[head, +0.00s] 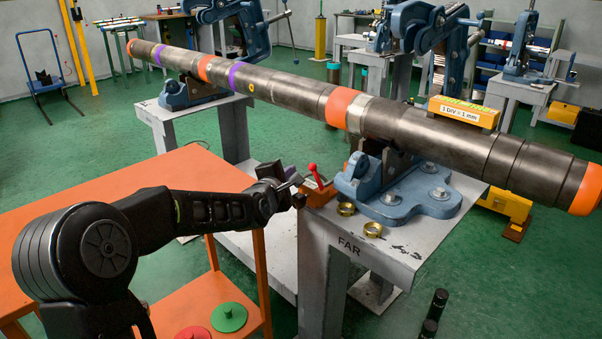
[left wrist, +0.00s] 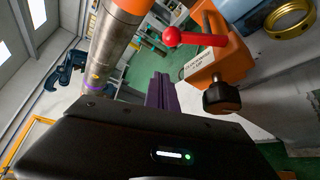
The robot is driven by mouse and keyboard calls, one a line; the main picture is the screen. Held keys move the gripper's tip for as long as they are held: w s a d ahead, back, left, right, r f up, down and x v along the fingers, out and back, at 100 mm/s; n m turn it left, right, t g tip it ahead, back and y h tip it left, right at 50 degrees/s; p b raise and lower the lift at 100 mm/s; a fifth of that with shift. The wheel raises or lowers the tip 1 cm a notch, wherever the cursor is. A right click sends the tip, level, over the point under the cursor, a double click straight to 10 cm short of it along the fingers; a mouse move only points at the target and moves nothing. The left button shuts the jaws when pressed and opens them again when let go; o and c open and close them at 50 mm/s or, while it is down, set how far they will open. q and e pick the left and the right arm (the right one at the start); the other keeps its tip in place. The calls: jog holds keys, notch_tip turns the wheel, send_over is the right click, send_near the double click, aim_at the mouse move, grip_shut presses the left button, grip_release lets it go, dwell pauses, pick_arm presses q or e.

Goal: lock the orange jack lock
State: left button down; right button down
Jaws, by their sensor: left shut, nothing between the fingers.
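The orange jack lock (head: 322,190) sits at the near left corner of the grey bench marked FAR, beside the blue vise. Its red lever (head: 312,171) sticks up with a ball end. In the left wrist view the orange jack lock (left wrist: 228,62) is at the upper right, with the red lever (left wrist: 198,39) pointing left and a black knob (left wrist: 221,98) below. My left gripper (head: 290,181) is just left of the lock in the head view. Its purple fingers (left wrist: 160,92) are shut and empty, apart from the lever. My right gripper is out of view.
A long steel pipe (head: 430,132) with orange bands lies across the blue vises (head: 395,188), above and behind the lock. An orange table (head: 110,188) is at the left.

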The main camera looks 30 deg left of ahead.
aim_at(317, 176)
pick_arm(q)
jog(key=d, duration=0.1)
jog(key=d+r, duration=0.1)
jog(key=d, duration=0.1)
jog(key=shift+s+d+r, duration=0.3)
jog(key=shift+d+r, duration=0.1)
jog(key=shift+d+r+b, duration=0.1)
jog(key=shift+b, duration=0.2)
